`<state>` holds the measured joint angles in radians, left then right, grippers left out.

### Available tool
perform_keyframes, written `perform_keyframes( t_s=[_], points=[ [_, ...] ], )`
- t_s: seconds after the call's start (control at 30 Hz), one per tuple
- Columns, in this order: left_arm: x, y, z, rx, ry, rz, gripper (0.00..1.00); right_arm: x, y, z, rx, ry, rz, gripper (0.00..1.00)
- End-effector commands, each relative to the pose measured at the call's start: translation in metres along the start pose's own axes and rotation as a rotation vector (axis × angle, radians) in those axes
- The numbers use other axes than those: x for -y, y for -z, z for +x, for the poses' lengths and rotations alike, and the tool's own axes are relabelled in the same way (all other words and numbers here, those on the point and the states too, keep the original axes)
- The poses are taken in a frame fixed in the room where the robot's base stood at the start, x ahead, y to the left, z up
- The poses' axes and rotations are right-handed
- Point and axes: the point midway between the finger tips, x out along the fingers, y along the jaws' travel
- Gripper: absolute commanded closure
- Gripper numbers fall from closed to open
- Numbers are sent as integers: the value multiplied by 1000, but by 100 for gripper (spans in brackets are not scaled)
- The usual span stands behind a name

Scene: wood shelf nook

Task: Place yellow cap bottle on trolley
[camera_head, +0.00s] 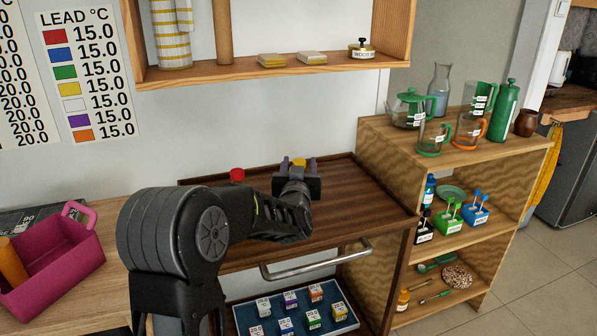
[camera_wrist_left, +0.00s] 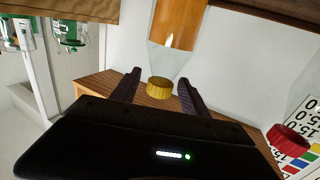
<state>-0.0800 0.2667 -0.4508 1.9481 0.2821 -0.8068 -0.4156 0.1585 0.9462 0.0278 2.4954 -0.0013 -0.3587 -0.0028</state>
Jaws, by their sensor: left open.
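The yellow cap bottle shows in the head view as a yellow cap (camera_head: 299,163) at my left gripper (camera_head: 298,178); its body is hidden behind the gripper. In the left wrist view, which looks upside down, the yellow cap (camera_wrist_left: 160,87) lies between the two spread fingers of the left gripper (camera_wrist_left: 155,88). Clear glass and amber contents (camera_wrist_left: 178,25) show beyond the cap; the bottle's base is out of view. The gripper is open, with gaps beside the cap. The dark wooden trolley (camera_head: 355,205) is below and around the gripper. My right gripper is not in view.
A metal handle (camera_head: 315,260) runs along the trolley's front. An oak shelf unit (camera_head: 375,135) with jugs stands right. A wall shelf (camera_head: 220,75) hangs above. The trolley top's right part is clear.

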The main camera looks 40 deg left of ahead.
Motion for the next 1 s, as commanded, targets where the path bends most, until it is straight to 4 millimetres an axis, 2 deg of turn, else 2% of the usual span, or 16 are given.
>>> perform_keyframes(
  t_s=[0.17,0.5,0.7,1.0],
  points=[
    [0,2,-14,-1,0,-3,47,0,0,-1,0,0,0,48],
    [0,2,-82,1,-1,-5,47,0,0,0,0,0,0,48],
    [0,2,-112,1,0,-2,47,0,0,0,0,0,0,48],
    [0,2,-120,0,0,0,47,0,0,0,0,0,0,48]
  ],
)
